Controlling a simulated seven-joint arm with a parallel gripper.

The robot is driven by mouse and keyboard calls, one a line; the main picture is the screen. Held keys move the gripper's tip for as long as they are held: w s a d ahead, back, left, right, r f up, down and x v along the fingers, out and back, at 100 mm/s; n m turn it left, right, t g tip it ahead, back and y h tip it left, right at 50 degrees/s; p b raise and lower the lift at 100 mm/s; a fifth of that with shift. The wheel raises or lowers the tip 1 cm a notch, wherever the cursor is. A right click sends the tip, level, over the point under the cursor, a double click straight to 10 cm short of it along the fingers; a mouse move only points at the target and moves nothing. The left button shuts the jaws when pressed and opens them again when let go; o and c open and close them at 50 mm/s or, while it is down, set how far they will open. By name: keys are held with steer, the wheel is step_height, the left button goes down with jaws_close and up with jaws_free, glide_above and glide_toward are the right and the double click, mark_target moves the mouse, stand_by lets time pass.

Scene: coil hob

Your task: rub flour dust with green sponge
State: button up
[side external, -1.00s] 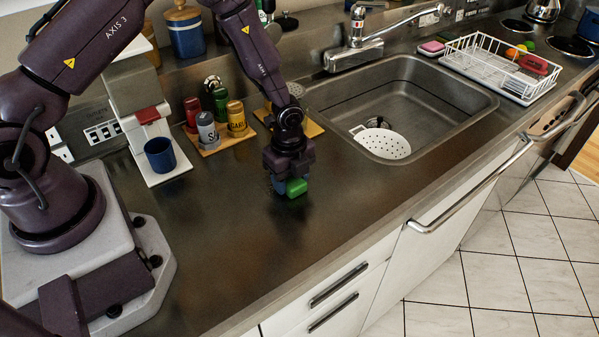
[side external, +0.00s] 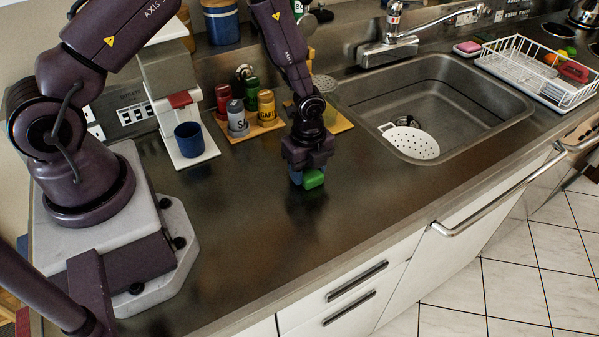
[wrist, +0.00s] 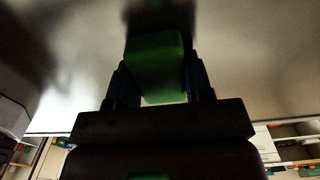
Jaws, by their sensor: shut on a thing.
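The green sponge (side external: 314,179) is held at the end of my gripper (side external: 307,177), low over the dark metal counter (side external: 255,235), left of the sink. I cannot tell whether its underside touches the counter. In the wrist view the sponge (wrist: 156,66) sits between the two dark fingers of my gripper (wrist: 157,80), which are shut on it. A dark shadow lies on the counter around it. I cannot make out any flour dust on the counter in either view.
A blue cup (side external: 189,139) stands under a white machine (side external: 170,75). Several canisters (side external: 266,108) stand behind my gripper. The sink (side external: 455,85), with a white strainer (side external: 410,142), is to the right. A white dish rack (side external: 540,75) stands beyond. The counter in front is clear.

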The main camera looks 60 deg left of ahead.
mark_target(293, 184)
steer(key=shift+w, duration=0.6)
steer(key=shift+w+r, duration=0.15)
steer(key=shift+w, duration=3.35)
steer(key=shift+s+f, duration=0.2)
steer(key=shift+s, duration=5.6)
step_height(293, 184, up, 8)
steer(key=shift+w, duration=0.15)
